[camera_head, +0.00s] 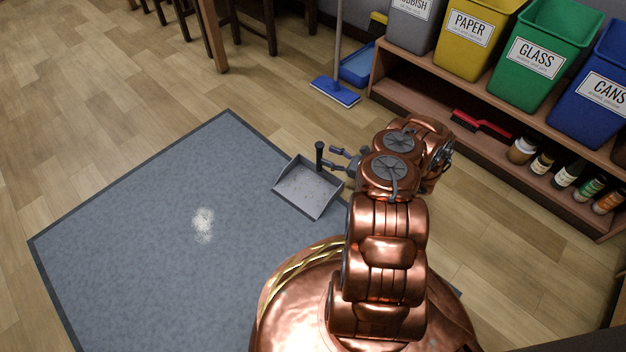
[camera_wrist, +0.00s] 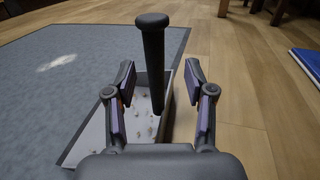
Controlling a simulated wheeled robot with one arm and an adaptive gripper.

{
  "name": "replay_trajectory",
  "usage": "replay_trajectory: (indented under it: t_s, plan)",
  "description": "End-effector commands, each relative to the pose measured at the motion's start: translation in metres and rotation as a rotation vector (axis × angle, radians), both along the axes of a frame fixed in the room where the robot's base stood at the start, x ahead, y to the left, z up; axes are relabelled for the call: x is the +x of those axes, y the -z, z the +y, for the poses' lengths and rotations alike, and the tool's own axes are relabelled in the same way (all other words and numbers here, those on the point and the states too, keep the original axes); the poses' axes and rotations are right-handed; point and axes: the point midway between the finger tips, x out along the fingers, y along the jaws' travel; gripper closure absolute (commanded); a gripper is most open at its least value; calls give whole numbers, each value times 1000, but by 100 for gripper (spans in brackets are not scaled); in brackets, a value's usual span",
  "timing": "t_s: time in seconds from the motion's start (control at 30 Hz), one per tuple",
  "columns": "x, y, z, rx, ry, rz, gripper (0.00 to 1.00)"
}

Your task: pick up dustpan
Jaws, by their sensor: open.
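The grey dustpan (camera_head: 308,189) lies on the edge of the blue-grey mat, with its black handle (camera_head: 319,155) standing upright. Specks show in its pan. In the wrist view the pan (camera_wrist: 92,137) is partly hidden by my gripper, and the handle (camera_wrist: 152,60) rises between the two fingers. My gripper (camera_head: 336,157) is open beside the handle in the head view. In the wrist view my gripper (camera_wrist: 165,95) has a finger on each side of the handle, with gaps visible on both sides.
The mat (camera_head: 140,230) bears a pale powder patch (camera_head: 203,224). A blue mop (camera_head: 334,91) stands behind. At right a low wooden shelf (camera_head: 420,92) holds bins, a red brush (camera_head: 482,123) and several jars. Chairs stand at the back left. The wooden floor between is clear.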

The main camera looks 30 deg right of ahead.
Motion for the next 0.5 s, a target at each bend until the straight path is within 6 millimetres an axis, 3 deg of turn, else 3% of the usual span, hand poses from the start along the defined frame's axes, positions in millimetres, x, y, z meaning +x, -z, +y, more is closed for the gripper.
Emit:
replay_trajectory:
  t_s: [0.3,0.5]
  plan:
    - [30,5,22,1,0,-5,46]
    - [36,3,26,0,2,-1,46]
